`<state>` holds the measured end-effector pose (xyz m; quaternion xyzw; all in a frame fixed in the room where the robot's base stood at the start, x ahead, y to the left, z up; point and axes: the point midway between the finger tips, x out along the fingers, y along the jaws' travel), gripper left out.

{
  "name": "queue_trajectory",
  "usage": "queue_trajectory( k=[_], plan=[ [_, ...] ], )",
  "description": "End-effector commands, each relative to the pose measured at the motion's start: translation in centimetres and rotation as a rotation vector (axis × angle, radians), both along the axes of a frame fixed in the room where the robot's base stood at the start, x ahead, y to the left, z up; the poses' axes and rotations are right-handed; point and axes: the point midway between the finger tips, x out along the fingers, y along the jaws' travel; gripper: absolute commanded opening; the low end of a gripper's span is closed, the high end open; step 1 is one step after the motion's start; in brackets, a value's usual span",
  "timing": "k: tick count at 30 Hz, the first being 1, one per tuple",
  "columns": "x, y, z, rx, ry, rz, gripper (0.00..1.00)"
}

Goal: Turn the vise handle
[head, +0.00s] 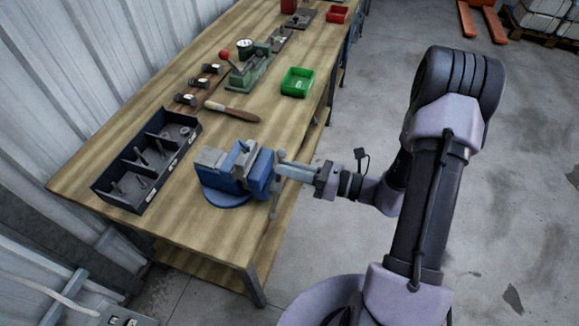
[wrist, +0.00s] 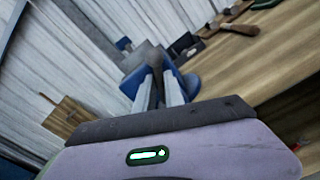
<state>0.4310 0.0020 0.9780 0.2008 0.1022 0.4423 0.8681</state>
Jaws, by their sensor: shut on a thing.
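The blue vise (head: 232,172) is mounted near the front edge of the wooden workbench, on a round blue base. Its grey handle bar (head: 274,205) stands roughly upright, slightly tilted, on the vise's right side. My gripper (head: 283,170) reaches in from the right and is shut on the handle near its upper part. In the wrist view, the two fingers (wrist: 160,88) point at the vise (wrist: 187,84), with a dark bar between them. The fingers hide part of the handle and the vise there.
On the workbench (head: 170,225), a dark divided tray (head: 123,200) lies left of the vise. A wooden-handled tool (head: 232,112), a green bin (head: 297,82) and a green press (head: 250,68) stand farther back. A corrugated wall runs along the left. Open floor lies right.

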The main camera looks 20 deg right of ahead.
Motion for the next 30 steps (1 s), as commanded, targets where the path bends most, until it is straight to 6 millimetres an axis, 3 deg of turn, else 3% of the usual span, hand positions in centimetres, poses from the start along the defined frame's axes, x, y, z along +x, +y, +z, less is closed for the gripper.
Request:
queue_trajectory(
  k=[23,24,27,30],
  plan=[
    [-0.43,0.32,0.22,-0.057,-0.079,0.001,0.0],
    [-0.42,0.33,0.22,-0.057,-0.079,0.001,0.17],
    [-0.43,0.32,0.22,-0.057,-0.079,0.001,0.35],
    [-0.42,0.32,0.21,-0.056,-0.078,0.0,0.35]
  ],
)
